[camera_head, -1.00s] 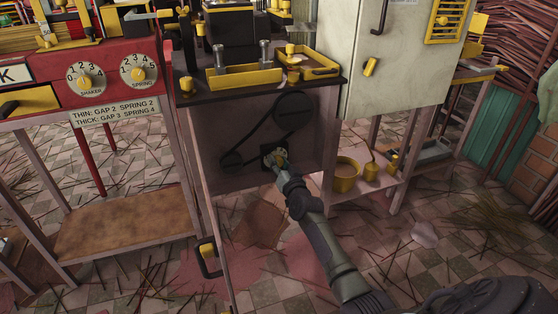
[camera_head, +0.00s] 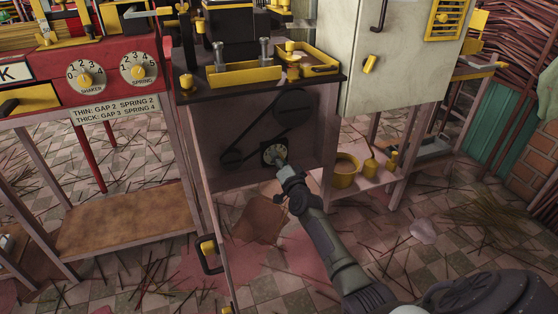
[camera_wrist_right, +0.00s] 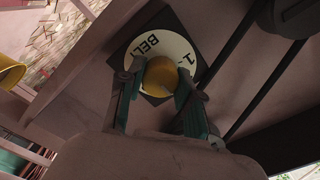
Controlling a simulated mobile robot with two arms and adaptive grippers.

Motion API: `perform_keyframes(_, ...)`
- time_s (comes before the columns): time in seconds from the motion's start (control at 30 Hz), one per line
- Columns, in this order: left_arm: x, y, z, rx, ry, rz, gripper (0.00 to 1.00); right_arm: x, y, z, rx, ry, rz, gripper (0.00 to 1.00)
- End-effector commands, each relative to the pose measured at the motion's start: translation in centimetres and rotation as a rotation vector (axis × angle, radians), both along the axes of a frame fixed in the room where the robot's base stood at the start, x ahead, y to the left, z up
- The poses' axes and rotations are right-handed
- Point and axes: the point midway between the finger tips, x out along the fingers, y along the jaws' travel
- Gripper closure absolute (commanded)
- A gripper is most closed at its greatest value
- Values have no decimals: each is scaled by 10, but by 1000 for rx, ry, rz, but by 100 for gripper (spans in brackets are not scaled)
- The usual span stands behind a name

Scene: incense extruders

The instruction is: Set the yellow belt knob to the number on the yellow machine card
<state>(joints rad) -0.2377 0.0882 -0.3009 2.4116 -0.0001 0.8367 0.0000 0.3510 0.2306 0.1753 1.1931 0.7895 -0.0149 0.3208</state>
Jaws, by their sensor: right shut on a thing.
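The yellow belt knob (camera_wrist_right: 160,78) is in the right wrist view, on a round white dial (camera_wrist_right: 185,50) with "BEL" and a "1" legible; the rest of the dial is hidden by my fingers. My right gripper (camera_wrist_right: 158,92) is shut on the knob, one finger on each side. In the head view the dial (camera_head: 274,152) is on the front panel of the dark machine, and my right gripper (camera_head: 281,164) covers part of it. The knob's pointer and setting cannot be read. No yellow machine card can be made out. My left gripper is not in view.
A red machine (camera_head: 110,75) with shaker and spring knobs stands at left. A yellow pot (camera_head: 345,172) sits on a low shelf at right. Sticks litter the floor.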

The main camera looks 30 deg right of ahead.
Motion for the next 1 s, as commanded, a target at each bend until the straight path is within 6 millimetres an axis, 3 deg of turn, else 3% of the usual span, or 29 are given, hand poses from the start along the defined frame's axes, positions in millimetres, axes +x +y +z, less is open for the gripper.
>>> perform_keyframes(0.37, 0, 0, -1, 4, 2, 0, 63, 0, -1, 0, 2, 0, -1, 100)
perform_keyframes(0.4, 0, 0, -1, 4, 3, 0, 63, 0, -1, 0, 2, 0, -1, 58)
perform_keyframes(0.5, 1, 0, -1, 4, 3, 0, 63, 0, -1, 0, 2, 0, -1, 42)
perform_keyframes(0.83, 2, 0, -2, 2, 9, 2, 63, -1, 0, 0, 2, 0, -1, 40)
perform_keyframes(1.0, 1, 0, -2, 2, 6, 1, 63, -15, 5, -1, 5, 0, 2, 40)
